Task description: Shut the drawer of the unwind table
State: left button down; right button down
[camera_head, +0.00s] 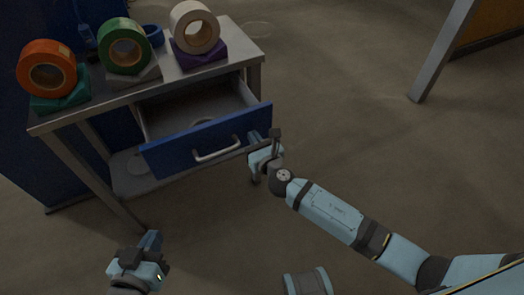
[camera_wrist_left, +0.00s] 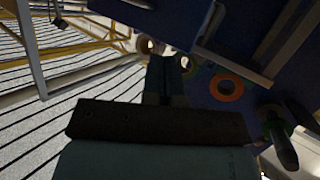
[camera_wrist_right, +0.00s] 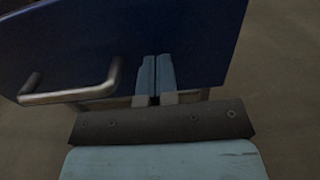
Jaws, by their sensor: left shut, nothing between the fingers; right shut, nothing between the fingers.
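The unwind table (camera_head: 88,104) stands at the left in the head view. My right gripper (camera_head: 256,139) is shut and empty at the right end of the drawer front. In the right wrist view its fingertips (camera_wrist_right: 155,75) lie over the blue front, beside the handle (camera_wrist_right: 72,93); I cannot tell whether they touch. My left gripper (camera_head: 152,240) is shut and empty, low at the left, in front of the table and apart from the drawer.
An orange roll (camera_head: 46,68), a green roll (camera_head: 125,46) and a white roll (camera_head: 194,28) stand on holders on the tabletop. A slanted post (camera_head: 440,55) is at the upper right.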

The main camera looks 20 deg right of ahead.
pick_arm(q)
jog(key=shift+w+r, duration=0.1)
jog(key=shift+r, duration=0.1)
pick_arm(e)
jog(key=shift+w+a, duration=0.15)
jog(key=shift+w, duration=0.45)
